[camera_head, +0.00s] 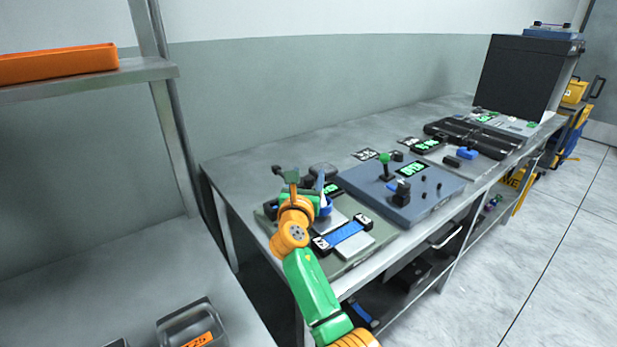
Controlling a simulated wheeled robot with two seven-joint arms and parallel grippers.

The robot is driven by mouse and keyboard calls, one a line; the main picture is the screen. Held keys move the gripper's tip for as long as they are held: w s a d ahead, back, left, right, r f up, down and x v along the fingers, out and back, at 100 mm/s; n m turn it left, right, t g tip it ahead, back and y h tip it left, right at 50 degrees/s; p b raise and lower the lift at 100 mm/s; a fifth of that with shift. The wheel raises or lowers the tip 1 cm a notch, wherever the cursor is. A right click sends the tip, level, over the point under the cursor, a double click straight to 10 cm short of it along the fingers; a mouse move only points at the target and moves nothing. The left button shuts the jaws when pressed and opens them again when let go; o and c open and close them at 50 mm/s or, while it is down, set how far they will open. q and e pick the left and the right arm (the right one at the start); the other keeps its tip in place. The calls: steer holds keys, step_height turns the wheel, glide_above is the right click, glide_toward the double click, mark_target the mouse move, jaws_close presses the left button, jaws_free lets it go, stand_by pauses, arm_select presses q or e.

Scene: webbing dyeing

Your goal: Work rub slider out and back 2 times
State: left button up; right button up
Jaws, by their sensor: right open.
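A rub tester board (357,258), grey-green, lies on the near end of the bench. On it a blue webbing strip (346,233) runs between two black clamps with pale marks. Grey plates lie on both sides of the strip. My green and orange right arm reaches over the board's left part. My right gripper (302,186) is open at the board's back, beside a blue rounded part (325,206) with a white piece. I cannot tell whether it touches this part, or which part is the rub slider; the arm hides some of the board. My left gripper is out of view.
A blue-grey station (425,206) with a green-knobbed lever (385,162) stands just right of the board. Further along are a black device (470,140) and a large dark box (512,80). An orange tray (60,64) sits on the left shelf.

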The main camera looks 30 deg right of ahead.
steer(key=shift+f, duration=0.1)
steer(key=v, duration=0.7)
steer(key=shift+a+p, duration=0.1)
steer(key=shift+p, duration=0.2)
